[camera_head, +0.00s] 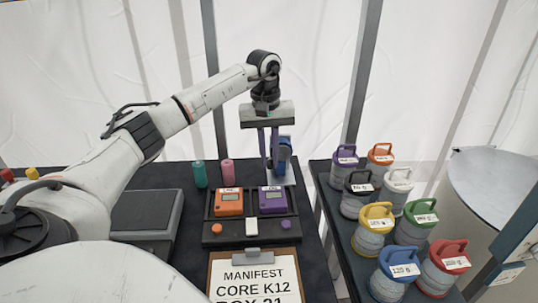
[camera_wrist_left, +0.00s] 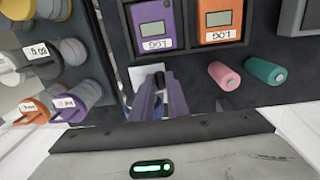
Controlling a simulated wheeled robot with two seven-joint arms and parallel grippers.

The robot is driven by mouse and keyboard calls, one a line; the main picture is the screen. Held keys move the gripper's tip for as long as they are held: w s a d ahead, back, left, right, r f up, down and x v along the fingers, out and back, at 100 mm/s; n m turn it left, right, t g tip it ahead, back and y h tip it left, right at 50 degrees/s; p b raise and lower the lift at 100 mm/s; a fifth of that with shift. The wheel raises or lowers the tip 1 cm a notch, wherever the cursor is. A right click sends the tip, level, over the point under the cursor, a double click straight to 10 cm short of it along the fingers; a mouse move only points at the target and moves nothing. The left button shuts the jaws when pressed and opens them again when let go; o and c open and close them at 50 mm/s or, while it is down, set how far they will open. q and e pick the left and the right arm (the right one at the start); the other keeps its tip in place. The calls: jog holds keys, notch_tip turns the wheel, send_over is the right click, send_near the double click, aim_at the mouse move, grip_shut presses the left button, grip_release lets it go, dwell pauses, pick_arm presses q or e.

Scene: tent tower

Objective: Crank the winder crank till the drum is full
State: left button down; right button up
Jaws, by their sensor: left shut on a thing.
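The winder (camera_head: 285,156) stands at the back right of the dark table, a blue part on a pale base. My left gripper (camera_head: 269,165) points down beside it, its purple fingers hiding part of it. In the left wrist view the fingertips (camera_wrist_left: 159,88) are close around a small dark knob, the crank handle (camera_wrist_left: 159,76), and are shut on it. A pale plate (camera_wrist_left: 138,74) shows beside the fingers. How full the drum is cannot be told. My right gripper is not in view.
A black tray holds an orange logger (camera_head: 228,203) and a purple logger (camera_head: 273,200). Teal (camera_head: 199,174) and pink (camera_head: 228,172) spools stand left of my gripper. A manifest clipboard (camera_head: 254,277) lies in front. Several lidded jars fill the right table.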

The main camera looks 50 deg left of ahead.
aim_at(268, 163)
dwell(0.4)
pick_arm(q)
jog(key=c, duration=1.7)
grip_release()
jog(key=shift+r, duration=0.1)
notch_tip(268, 163, up, 10)
jog(key=shift+s+a+r, duration=0.1)
jog(key=shift+a, duration=0.05)
